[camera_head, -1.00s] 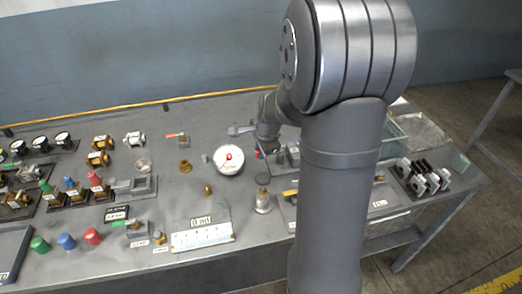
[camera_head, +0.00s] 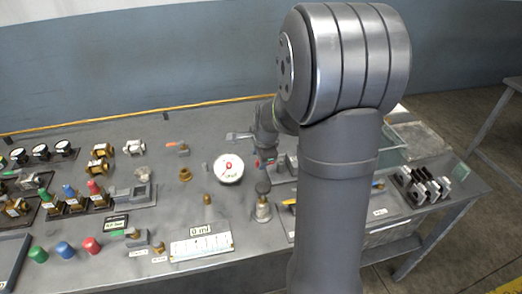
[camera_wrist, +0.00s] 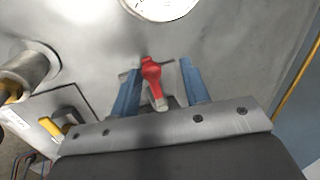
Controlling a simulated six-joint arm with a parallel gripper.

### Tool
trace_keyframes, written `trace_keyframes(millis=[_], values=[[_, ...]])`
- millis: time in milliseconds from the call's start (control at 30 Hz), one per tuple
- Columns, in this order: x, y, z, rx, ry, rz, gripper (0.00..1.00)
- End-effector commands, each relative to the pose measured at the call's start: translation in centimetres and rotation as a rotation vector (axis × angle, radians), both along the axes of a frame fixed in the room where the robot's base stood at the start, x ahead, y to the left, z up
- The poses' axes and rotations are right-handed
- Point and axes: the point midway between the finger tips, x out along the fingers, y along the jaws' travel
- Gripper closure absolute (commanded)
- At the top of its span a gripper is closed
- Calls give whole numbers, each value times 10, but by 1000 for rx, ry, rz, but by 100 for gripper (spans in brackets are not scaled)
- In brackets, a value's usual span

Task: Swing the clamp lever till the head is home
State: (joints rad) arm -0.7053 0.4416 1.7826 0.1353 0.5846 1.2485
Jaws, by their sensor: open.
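The clamp lever's red handle (camera_wrist: 151,72) sits on a pale metal arm in the wrist view, pointing toward the round white dial. My gripper (camera_wrist: 160,72) is open, with one blue finger on each side of the red handle and a gap visible on both sides. The clamp's base and head are mostly hidden behind the gripper body. In the head view my gripper (camera_head: 264,157) is small and low over the bench, with a bit of red beside it; my arm covers part of the clamp's surroundings.
The white dial (camera_head: 229,169) stands left of the gripper. A metal cylinder with a dark round top (camera_head: 263,208) stands in front. Several valves, knobs and gauges fill the bench's left side. A rack of dark and white pieces (camera_head: 425,186) is at right.

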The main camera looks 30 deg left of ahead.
Motion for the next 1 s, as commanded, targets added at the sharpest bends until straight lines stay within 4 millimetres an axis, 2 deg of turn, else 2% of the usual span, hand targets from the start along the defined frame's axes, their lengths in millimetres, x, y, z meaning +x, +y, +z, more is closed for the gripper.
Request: trace_keyframes(millis=[167,267,800,1000], values=[[-3,-4,17,2,-3,0,58],[-6,-9,35,3,-5,-1,58],[-30,-40,141,3,-3,0,58],[-34,-46,160,1,-2,0,58]])
